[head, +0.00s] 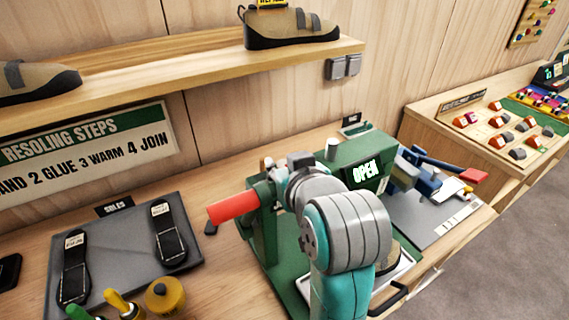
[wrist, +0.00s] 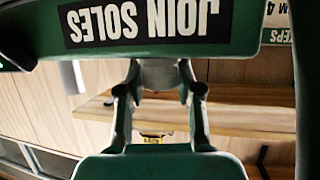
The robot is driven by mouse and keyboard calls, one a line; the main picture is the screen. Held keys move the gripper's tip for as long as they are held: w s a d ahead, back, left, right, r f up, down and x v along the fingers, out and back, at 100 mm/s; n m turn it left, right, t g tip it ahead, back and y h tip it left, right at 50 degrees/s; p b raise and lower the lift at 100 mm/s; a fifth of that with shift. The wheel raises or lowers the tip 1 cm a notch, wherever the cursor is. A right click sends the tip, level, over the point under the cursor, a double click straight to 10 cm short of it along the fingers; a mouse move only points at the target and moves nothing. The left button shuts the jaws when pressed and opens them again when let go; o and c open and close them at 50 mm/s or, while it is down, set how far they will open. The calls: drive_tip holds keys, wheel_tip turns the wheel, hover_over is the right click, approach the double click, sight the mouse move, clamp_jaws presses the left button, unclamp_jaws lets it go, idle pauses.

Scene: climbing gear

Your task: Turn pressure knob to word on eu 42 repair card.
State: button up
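The green press (head: 352,160) stands on the bench with a lit "OPEN" display (head: 366,172) and a red-handled lever (head: 233,206). A yellow card (head: 272,3), cut off at the top, sits on the upper shoe; its writing is not fully readable. My gripper (wrist: 160,73) has its two fingers apart in the wrist view, under the press's upside-down "JOIN SOLES" board (wrist: 140,22). A rounded grey thing lies between the fingertips, perhaps the knob; I cannot tell whether they touch it. My arm hides much of the press in the head view.
A wooden shelf (head: 180,62) with shoes runs above the bench. A grey tray (head: 112,245) with two black soles lies left of the press, with bottles (head: 165,297) in front. A blue tool (head: 405,172) stands on a grey plate to the right.

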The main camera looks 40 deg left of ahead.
drive_tip(key=shift+n+g, duration=0.4)
clamp_jaws()
drive_tip(key=shift+w+d+n+g+y, duration=0.1)
drive_tip(key=shift+n+g+y, duration=0.4)
drive_tip(key=shift+n+g, duration=0.15)
drive_tip(key=n+g+y, duration=0.1)
drive_tip(key=n+g, duration=0.3)
drive_tip(key=g, duration=0.1)
drive_tip(key=n+g+h, duration=0.1)
drive_tip(key=n+g, duration=0.5)
drive_tip(key=shift+g, duration=0.35)
drive_tip(key=o, duration=1.2)
unclamp_jaws()
drive_tip(key=shift+c, duration=0.2)
